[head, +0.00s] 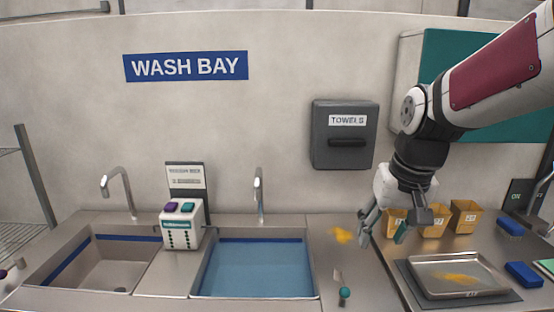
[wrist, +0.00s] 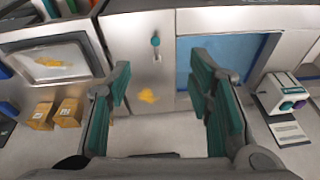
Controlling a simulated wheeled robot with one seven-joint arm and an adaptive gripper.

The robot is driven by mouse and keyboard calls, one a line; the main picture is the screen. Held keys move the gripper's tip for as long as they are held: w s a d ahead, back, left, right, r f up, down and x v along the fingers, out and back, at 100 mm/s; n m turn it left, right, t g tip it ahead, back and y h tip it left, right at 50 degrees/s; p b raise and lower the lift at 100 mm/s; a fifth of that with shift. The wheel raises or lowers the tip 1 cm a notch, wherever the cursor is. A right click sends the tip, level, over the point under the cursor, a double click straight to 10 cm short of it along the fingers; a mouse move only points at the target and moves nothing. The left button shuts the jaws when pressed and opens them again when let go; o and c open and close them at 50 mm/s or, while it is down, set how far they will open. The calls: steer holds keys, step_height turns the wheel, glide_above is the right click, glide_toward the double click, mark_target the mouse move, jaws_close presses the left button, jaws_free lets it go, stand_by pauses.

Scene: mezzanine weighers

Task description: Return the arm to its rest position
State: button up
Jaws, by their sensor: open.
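My arm (head: 490,75) comes in from the upper right of the head view. My gripper (head: 387,230) hangs from it, pointing down above the steel counter (head: 340,262), between the sink and the tray. In the wrist view my gripper (wrist: 164,115) has its two teal-padded fingers wide apart, with nothing held between them. A yellow spill (wrist: 148,96) shows on the counter between the fingers in that view. It also shows in the head view (head: 341,235), left of my gripper.
A water-filled sink (head: 255,268) and an empty sink (head: 95,262) are at the left, with a dispenser (head: 182,225) between them. Yellow bins (head: 464,217) and a metal tray (head: 455,290) with yellow material are at the right. A teal-knobbed tool (head: 344,293) is at the front. A towel box (head: 344,135) is on the wall.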

steer(key=s+r+t, duration=0.2)
steer(key=s, duration=1.5)
steer(key=shift+s+a+r+n+t, duration=0.25)
steer(key=shift+a+r+n+t, duration=0.05)
steer(key=shift+r+n, duration=0.1)
